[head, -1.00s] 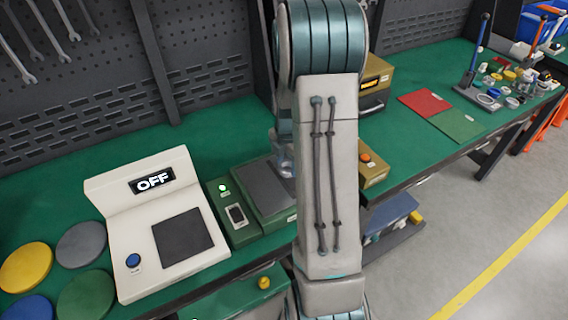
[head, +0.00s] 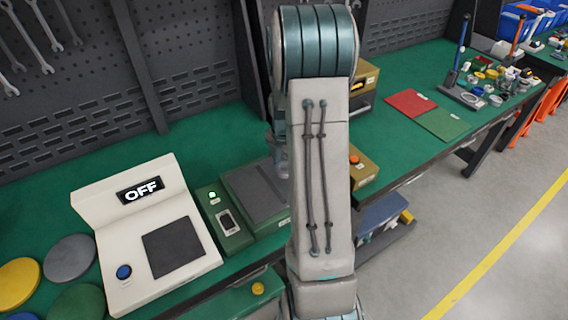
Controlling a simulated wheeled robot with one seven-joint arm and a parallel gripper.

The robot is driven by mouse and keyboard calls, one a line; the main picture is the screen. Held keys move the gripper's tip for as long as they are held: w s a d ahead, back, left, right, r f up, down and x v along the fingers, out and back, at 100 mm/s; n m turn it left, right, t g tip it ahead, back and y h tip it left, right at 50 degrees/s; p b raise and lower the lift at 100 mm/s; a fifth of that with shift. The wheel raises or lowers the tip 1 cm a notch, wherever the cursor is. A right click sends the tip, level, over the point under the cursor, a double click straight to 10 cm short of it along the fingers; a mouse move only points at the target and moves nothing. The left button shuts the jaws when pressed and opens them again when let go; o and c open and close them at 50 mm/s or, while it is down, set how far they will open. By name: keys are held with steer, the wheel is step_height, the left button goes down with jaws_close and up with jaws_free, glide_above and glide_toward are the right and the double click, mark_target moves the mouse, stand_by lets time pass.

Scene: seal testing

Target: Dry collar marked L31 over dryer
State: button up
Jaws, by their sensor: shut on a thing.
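My arm stands upright across the middle of the head view and covers the bench behind it. My gripper is hidden behind it; a blurred grey sliver shows at the arm's left edge, and I cannot tell which part it is. No collar marked L31 can be made out. No dryer label is readable. A white machine (head: 120,250) with an OFF display, a dark square plate and a blue button stands at left. Beside it is a green device (head: 225,237) with a lit green lamp and a dark plate. An ochre box (head: 366,172) with an orange button is partly behind my arm.
A second ochre box (head: 366,77) stands farther back. Red (head: 409,103) and green (head: 444,123) mats lie right of it. A lever press (head: 461,70) and several small parts crowd the far right. Coloured discs (head: 70,257) lie at left.

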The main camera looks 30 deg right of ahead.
steer(key=shift+r, duration=0.15)
step_height(320, 180, up, 9)
steer(key=p, duration=0.6)
stand_by(0.4)
